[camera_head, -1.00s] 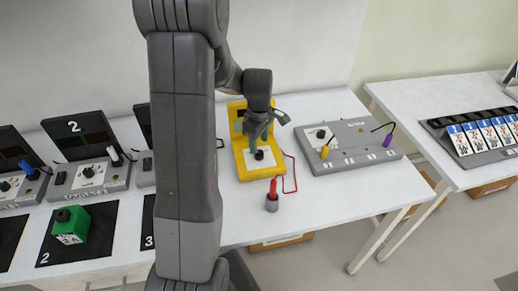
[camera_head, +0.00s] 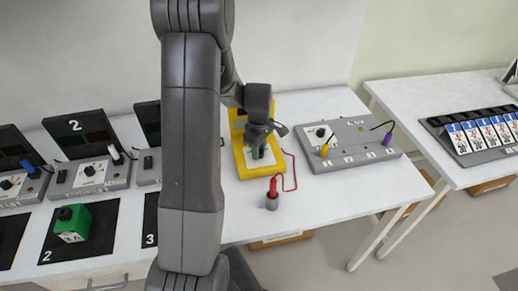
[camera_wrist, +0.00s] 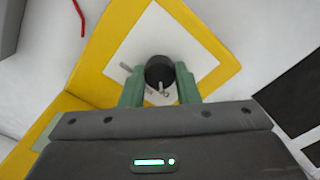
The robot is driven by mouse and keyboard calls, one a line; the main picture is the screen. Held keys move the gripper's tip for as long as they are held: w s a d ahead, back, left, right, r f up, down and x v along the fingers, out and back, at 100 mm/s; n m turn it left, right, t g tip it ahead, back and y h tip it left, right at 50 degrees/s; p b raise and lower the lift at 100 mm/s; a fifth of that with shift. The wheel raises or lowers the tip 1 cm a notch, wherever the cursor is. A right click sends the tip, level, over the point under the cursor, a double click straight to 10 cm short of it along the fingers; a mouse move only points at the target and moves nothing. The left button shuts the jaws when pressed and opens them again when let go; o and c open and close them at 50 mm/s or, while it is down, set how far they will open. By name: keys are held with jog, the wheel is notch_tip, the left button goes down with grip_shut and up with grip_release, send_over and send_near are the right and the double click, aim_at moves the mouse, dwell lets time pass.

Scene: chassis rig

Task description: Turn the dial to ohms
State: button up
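The yellow multimeter (camera_head: 243,168) stands on the white table with a white dial face; it also fills the upper middle of the wrist view (camera_wrist: 100,72). Its round black dial (camera_wrist: 160,72) sits between my green fingertips in the wrist view, one finger on each side with hardly any gap. I cannot tell whether the fingers press on it. My gripper (camera_head: 259,151) points down over the meter's face and mostly hides the dial in the head view. Grey marks show on the face beside the dial, too small to read.
A red probe (camera_head: 272,188) stands in a grey holder in front of the meter, its red wire looping at the right. A grey panel (camera_head: 350,160) with yellow and purple plugs is to the right. Test stations and a green block (camera_head: 73,223) are at the left.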

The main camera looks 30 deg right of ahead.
jog(key=shift+m+b, duration=0.3)
jog(key=shift+m, duration=0.1)
jog(key=m+b, duration=0.1)
jog(key=m, duration=0.1)
jog(key=shift+f+m+b, duration=0.1)
jog(key=shift+m+b, duration=0.25)
jog(key=shift+m, duration=0.05)
jog(key=m+b, duration=0.2)
jog(key=m, duration=0.3)
jog(key=m+b, duration=0.1)
jog(key=m, duration=0.4)
jog(key=shift+m+b, duration=0.5)
jog(key=shift+m, duration=1.5)
jog(key=o, duration=1)
jog(key=shift+c, duration=0.2)
